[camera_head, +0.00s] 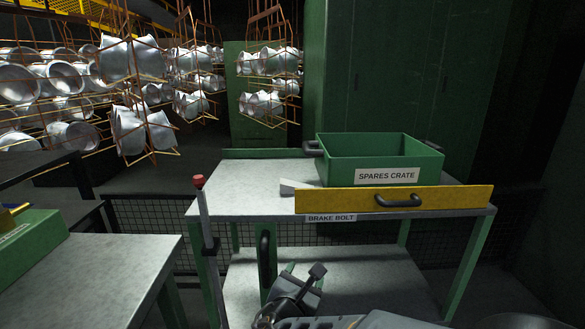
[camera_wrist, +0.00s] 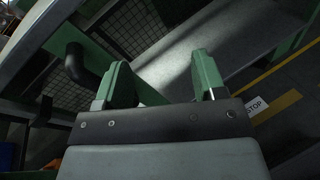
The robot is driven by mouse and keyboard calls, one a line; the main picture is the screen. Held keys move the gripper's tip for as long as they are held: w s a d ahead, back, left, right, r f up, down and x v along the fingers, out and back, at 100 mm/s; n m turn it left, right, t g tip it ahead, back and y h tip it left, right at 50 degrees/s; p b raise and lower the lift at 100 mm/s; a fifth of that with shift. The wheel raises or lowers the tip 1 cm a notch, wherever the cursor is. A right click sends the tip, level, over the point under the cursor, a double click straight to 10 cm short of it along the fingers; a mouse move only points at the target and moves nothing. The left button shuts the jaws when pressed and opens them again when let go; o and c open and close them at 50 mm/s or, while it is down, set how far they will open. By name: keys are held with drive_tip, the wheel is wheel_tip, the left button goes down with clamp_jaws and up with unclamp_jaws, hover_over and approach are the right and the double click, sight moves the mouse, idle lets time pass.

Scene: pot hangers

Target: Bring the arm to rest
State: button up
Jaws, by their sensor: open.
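My gripper (camera_wrist: 158,80) shows in the wrist view with its two green fingers spread well apart. Nothing is between them, only the grey surface and floor beyond. In the head view, part of my arm shows low at the bottom centre, in front of the table's lower shelf (camera_head: 350,275).
A green spares crate (camera_head: 340,160) stands on the grey table (camera_head: 240,200), behind a yellow panel (camera_head: 340,200) with a dark handle. A red-topped rod (camera_head: 199,183) rises at the table's left. Another table (camera_head: 100,270) stands left. Metal pots (camera_head: 130,128) hang behind.

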drive_tip(key=s+d+r+m+g+h+p, duration=0.1)
drive_tip(key=s+d+r+m+g+p, duration=0.2)
drive_tip(key=d+r+m+g+p, duration=0.3)
drive_tip(key=s+d+r+m+g+h+p, duration=0.1)
drive_tip(key=s+d+r+m+g+p, duration=0.25)
drive_tip(key=d+r+m+p, duration=0.45)
drive_tip(key=s+r+m+g+y+p, duration=0.1)
drive_tip(key=s+r+m+y+p, duration=0.2)
drive_tip(key=r+m+p, duration=0.4)
drive_tip(key=s+a+r+m+g+y+p, duration=0.1)
drive_tip(key=s+r+m+y+p, duration=0.2)
drive_tip(key=r+m+p, duration=0.4)
drive_tip(key=shift+s+a+r+m+y+p, duration=0.2)
drive_tip(key=shift+s+r+m+y+p, duration=0.1)
drive_tip(key=shift+r+y+p, duration=0.6)
drive_tip(key=shift+c, duration=0.4)
